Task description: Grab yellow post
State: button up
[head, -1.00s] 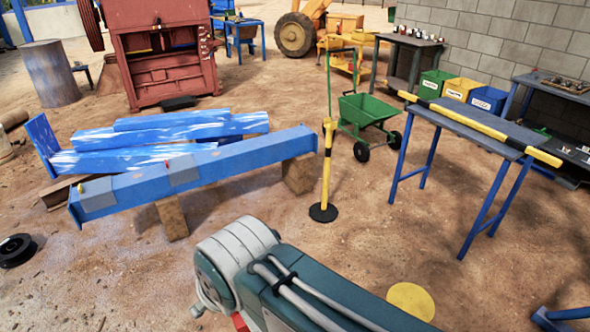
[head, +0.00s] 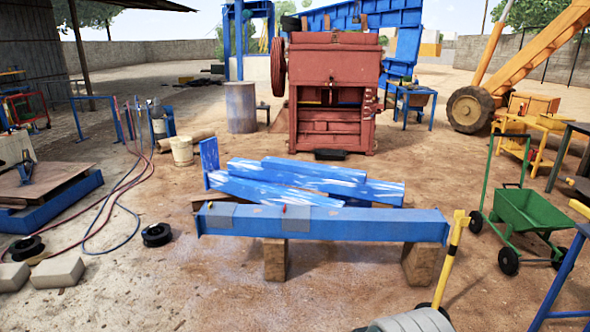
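The yellow post (head: 452,258) stands upright, leaning slightly in the picture, at the lower right of the head view. It has a short crosspiece at its top. It stands just right of the blue beam's end.
A long blue beam (head: 330,224) rests on wooden blocks (head: 275,260) left of the post. A green wheelbarrow (head: 530,208) stands to its right. Blue table legs (head: 556,284) show at the right edge. Open dirt ground (head: 200,285) lies at lower left.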

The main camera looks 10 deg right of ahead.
aim_at(461, 220)
jog(key=i+l, duration=0.1)
jog(key=l, duration=0.3)
jog(key=i+l, duration=0.1)
jog(key=l, duration=0.3)
jog(key=i+l, duration=0.1)
jog(key=l, duration=0.25)
jog(key=i+l, duration=0.15)
jog(key=l, duration=0.25)
jog(key=i+l, duration=0.1)
jog(key=l, duration=0.3)
jog(key=i+l, duration=0.1)
jog(key=l, duration=0.3)
jog(key=i+l, duration=1)
jog(key=l, duration=0.25)
jog(key=i+l, duration=0.5)
jog(key=l, duration=0.1)
